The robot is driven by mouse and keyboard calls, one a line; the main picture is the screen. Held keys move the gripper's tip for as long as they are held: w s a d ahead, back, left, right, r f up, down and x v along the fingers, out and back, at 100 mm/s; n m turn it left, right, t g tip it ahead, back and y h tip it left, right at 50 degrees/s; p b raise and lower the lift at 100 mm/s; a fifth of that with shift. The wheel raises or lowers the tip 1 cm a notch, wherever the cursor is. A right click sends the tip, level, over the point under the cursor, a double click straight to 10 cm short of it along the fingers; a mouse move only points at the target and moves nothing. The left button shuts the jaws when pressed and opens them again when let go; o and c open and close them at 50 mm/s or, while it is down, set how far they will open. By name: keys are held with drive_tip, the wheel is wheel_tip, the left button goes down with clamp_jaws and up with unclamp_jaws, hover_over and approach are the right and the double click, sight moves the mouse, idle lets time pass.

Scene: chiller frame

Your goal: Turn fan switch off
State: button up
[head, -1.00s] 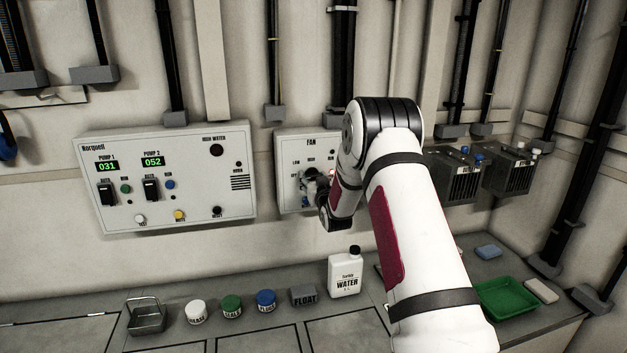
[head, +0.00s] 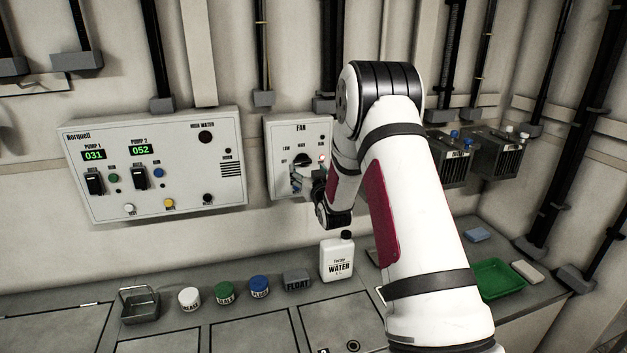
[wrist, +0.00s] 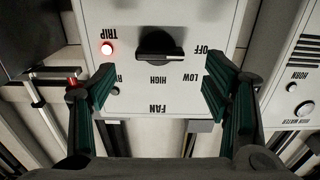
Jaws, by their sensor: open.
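The fan panel (head: 283,185) is a pale box on the wall, labelled FAN, and shows upside down in the wrist view. Its black rotary fan switch (wrist: 160,46) has a bar handle lying nearly level, with one end toward the OFF label (wrist: 202,50). The switch also shows in the head view (head: 299,158). LOW and HIGH labels are beside it. A red light (wrist: 106,48) by TRIP is lit. My gripper (wrist: 158,80) is open and empty, its fingers spread to either side of the switch, apart from it. My arm hides the panel's right part in the head view.
A pump panel (head: 222,195) is on the wall to the left. On the counter below stand a white water jug (head: 337,262), several small jars, a grey FLOAT block (head: 297,281), a metal basket (head: 139,306) and a green tray (head: 498,279). Grey boxes (head: 497,150) hang at the right.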

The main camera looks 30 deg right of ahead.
drive_tip(key=v, duration=0.6)
drive_tip(key=shift+s, duration=0.25)
